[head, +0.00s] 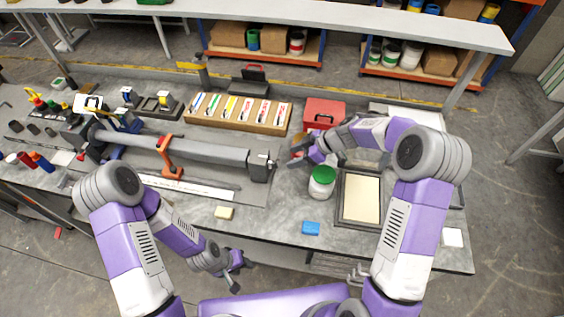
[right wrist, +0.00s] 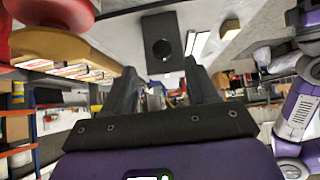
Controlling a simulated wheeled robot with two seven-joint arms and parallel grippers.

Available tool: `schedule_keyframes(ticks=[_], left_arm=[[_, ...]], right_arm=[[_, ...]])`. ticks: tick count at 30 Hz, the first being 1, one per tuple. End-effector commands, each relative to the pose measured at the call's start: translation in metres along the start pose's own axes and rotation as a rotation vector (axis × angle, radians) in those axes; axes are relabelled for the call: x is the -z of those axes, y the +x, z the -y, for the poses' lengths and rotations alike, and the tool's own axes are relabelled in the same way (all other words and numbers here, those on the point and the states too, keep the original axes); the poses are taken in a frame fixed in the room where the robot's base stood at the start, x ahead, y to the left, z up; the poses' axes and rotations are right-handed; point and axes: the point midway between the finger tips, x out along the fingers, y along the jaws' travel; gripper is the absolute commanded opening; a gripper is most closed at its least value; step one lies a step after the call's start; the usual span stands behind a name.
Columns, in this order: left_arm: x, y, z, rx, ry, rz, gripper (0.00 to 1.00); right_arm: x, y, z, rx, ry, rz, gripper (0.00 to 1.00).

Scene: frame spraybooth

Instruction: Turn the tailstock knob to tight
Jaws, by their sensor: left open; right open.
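The tailstock (head: 258,166) is the dark block at the right end of the long grey beam on the bench. A small knob-like part (head: 271,163) shows on its right side; its setting is too small to read. In the right wrist view the tailstock (right wrist: 176,64) is a dark block with a round black feature, beyond the fingertips. My right gripper (head: 297,155) is open and empty, just right of the tailstock and apart from it; its spread fingers also show in the right wrist view (right wrist: 160,85). My left gripper (head: 243,276) is open and empty, low by the bench's front edge.
A white jar with a green lid (head: 321,184) and a framed tray (head: 344,205) stand right of the tailstock. A red box (head: 325,112) is behind my right gripper. A blue block (head: 311,228) and a yellowish block (head: 224,212) lie near the front edge. An orange clamp (head: 167,158) sits on the beam.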

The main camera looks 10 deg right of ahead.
Motion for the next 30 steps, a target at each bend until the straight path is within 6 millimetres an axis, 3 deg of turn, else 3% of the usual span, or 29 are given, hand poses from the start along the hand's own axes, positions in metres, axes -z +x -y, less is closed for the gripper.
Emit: schedule_keyframes(ticks=[6,12,23,30], left_arm=[[-0.001,-0.006,-0.002,0.0,0.0,0.001,0.43],[-0.001,-0.008,-0.003,0.0,0.0,0.0,0.43],[-0.001,-0.008,-0.003,0.0,0.0,0.001,0.43],[-0.001,-0.008,-0.003,0.0,0.0,0.001,0.43]], right_arm=[[0.001,0.035,0.001,0.005,0.002,0.001,0.58],[0.001,0.058,0.001,0.003,0.001,0.001,0.58],[0.0,0.064,0.0,0.0,0.001,0.001,0.58],[0.0,0.064,0.001,0.001,0.001,0.001,0.21]])
